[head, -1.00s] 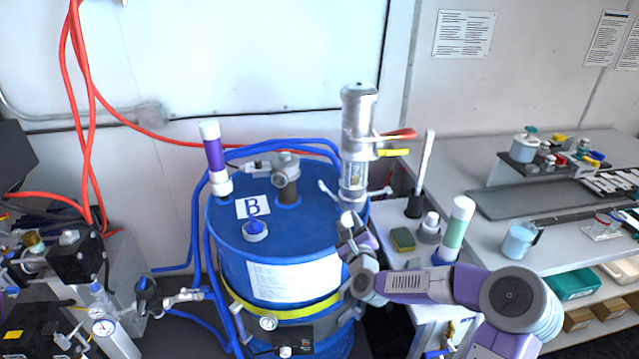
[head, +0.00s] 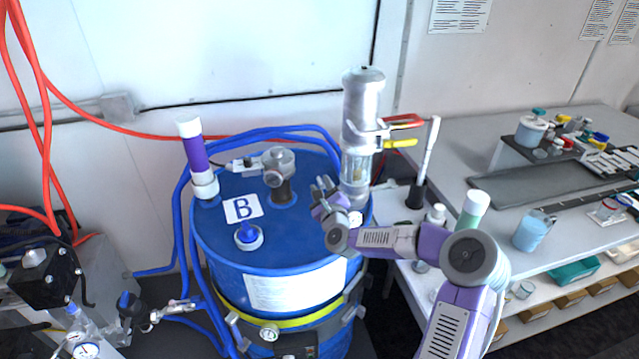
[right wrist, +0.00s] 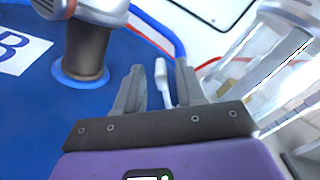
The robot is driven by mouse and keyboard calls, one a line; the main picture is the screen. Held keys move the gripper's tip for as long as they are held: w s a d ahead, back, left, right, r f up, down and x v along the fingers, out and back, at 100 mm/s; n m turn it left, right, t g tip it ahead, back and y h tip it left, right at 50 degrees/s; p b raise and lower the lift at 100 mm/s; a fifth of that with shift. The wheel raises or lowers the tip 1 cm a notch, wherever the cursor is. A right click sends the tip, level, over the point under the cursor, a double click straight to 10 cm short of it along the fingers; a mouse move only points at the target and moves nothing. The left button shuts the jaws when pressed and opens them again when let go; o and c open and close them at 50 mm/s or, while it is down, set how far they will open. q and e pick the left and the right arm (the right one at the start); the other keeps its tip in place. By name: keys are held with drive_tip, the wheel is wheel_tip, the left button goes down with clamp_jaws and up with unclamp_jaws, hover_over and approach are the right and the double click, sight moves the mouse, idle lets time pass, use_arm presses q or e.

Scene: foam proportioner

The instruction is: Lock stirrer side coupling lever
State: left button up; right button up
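The stirrer (head: 363,110), a grey metal cylinder with a clear lower section, stands upright at the right rear of the blue drum (head: 285,240). Its clear section fills the right of the right wrist view (right wrist: 265,65). My right gripper (head: 322,186) is at the stirrer's left side, above the drum lid, and hides the lever there in the head view. In the right wrist view the gripper (right wrist: 161,72) is open. A white coupling lever (right wrist: 162,82) shows between its fingers, with gaps visible on both sides. My left gripper is not in view.
A grey fitting (head: 281,172) on a dark pipe stands on the lid left of my gripper. A purple-and-white cylinder (head: 196,155) and blue hoses are farther left. Red and yellow handles (head: 402,122) stick out from the stirrer. A bench (head: 450,150) stands to the right.

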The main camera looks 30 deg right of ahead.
drive_tip(key=shift+x, duration=1.1)
drive_tip(key=shift+r, duration=0.1)
clamp_jaws()
